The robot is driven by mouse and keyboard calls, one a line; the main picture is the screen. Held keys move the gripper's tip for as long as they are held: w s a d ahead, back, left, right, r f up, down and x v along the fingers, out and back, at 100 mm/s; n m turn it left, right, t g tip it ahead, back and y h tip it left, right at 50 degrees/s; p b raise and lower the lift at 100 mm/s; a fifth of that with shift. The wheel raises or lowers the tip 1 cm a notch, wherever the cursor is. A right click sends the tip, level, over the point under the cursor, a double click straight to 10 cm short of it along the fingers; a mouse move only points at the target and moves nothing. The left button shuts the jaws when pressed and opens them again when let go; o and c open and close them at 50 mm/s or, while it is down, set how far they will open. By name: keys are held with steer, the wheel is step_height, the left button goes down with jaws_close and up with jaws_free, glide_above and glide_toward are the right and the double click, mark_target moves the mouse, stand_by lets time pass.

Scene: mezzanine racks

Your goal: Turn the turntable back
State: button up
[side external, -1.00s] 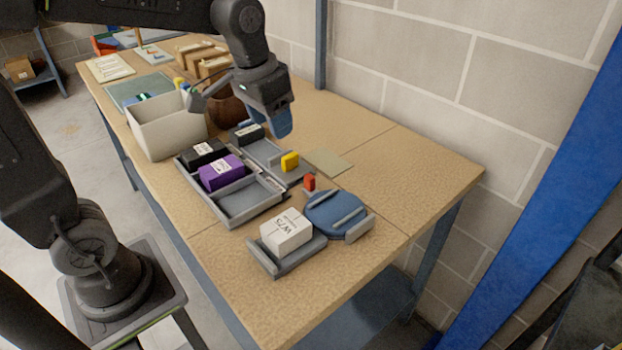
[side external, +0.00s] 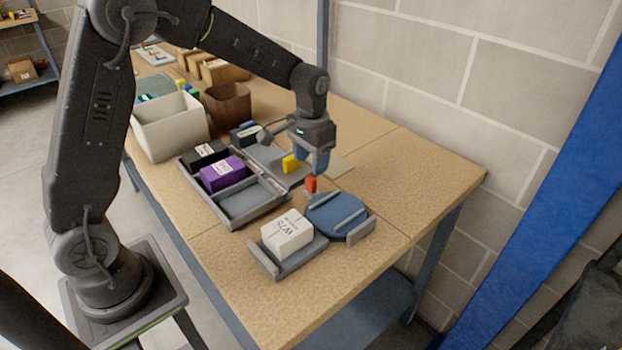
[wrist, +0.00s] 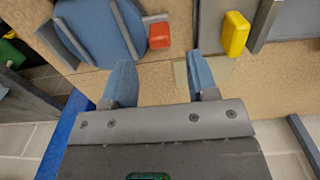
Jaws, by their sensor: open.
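The turntable (side external: 336,214) is a round blue disc with grey bars, standing on the table to the right of a white box. In the wrist view the turntable (wrist: 95,35) shows at the upper left, cut by the frame edge. A small red piece (side external: 311,184) stands at its far edge; it also shows in the wrist view (wrist: 159,36). My gripper (side external: 315,168) is above the table just beyond the turntable, over the area by the red piece. In the wrist view its blue fingers (wrist: 160,70) are apart with nothing between them.
A white labelled box (side external: 287,234) sits on a grey holder in front of the turntable. A yellow block (side external: 291,164) is left of my gripper. A grey tray (side external: 247,205) holds purple and black boxes. A white bin (side external: 168,132) stands further back. The table's right end is clear.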

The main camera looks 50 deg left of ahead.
mark_target(311, 178)
step_height(311, 178, down, 6)
stand_by(0.4)
jaws_close()
stand_by(0.3)
